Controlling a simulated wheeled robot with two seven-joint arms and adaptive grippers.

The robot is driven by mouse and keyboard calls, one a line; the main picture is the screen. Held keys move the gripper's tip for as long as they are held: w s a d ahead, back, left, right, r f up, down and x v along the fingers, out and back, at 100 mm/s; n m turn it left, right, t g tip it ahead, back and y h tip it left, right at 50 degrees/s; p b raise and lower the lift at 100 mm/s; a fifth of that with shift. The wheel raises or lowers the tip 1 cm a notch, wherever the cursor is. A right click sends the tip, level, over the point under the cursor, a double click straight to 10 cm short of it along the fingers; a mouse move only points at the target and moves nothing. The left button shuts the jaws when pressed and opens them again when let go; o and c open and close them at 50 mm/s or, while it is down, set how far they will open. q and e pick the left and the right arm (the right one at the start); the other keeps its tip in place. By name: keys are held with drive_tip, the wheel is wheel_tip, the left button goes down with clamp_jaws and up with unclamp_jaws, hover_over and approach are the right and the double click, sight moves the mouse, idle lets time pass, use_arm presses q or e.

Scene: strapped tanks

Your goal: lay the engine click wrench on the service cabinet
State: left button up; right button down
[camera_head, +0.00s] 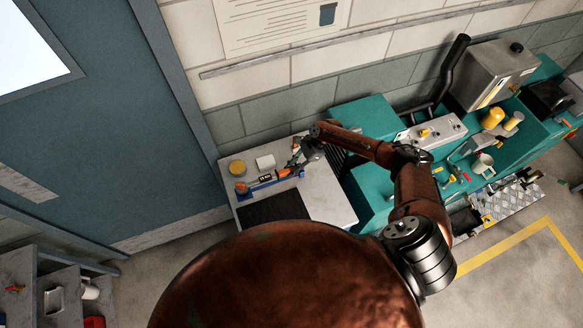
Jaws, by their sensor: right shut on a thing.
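My right arm reaches in from the lower right, and its gripper (301,153) is over the back part of a pale-topped cabinet (325,203), which I take to be the service cabinet. The gripper is shut on a slim tool with an orange and dark handle, which seems to be the engine click wrench (266,179). The wrench runs left and down from the fingers, low over the cabinet top. I cannot tell whether it touches the top. The fingers hide its near end. My left gripper is not in view.
The cabinet top also holds a yellow round tin (237,168), a white block (265,162), a small orange item (242,188) and a black mat (274,208). A cluttered teal bench (364,112) stands to the right. A block wall (290,85) is behind.

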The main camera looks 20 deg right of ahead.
drive_tip(key=shift+w+f, duration=0.1)
drive_tip(key=shift+f, duration=0.05)
drive_tip(key=c, duration=1.7)
unclamp_jaws()
drive_tip(key=shift+o, duration=0.2)
drive_tip(key=v, duration=1.2)
drive_tip(key=shift+f, duration=0.1)
